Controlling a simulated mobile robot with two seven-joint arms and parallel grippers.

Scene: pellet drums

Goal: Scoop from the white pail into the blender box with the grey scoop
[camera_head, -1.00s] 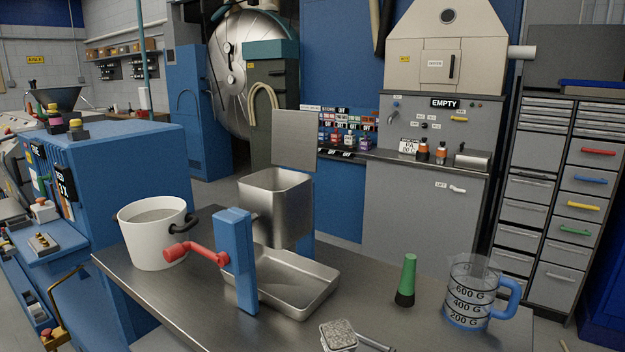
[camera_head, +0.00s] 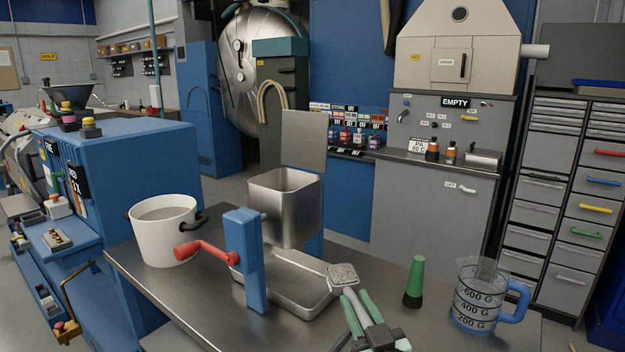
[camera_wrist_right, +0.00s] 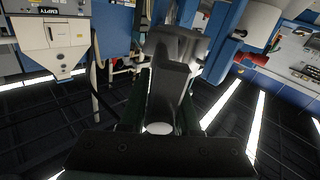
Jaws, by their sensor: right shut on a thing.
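The white pail (camera_head: 165,240) stands at the left end of the steel table with grey material inside. An open steel box (camera_head: 284,212), which I take as the blender box, stands behind the blue crank post, its square lid (camera_head: 304,141) raised. The grey scoop (camera_head: 343,277) is heaped with speckled pellets, above the front of the table and right of the shallow tray. My right gripper (camera_head: 362,316), with green fingers, is shut on the scoop's handle. The scoop's dark grey underside or back (camera_wrist_right: 176,62) fills the middle of the right wrist view. My left gripper is not in view.
A blue post (camera_head: 243,258) with a red crank handle (camera_head: 205,249) stands between pail and box. A shallow steel tray (camera_head: 290,292) lies beside it. A green-topped tool (camera_head: 415,283) and a clear measuring jug (camera_head: 478,297) stand at the right.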

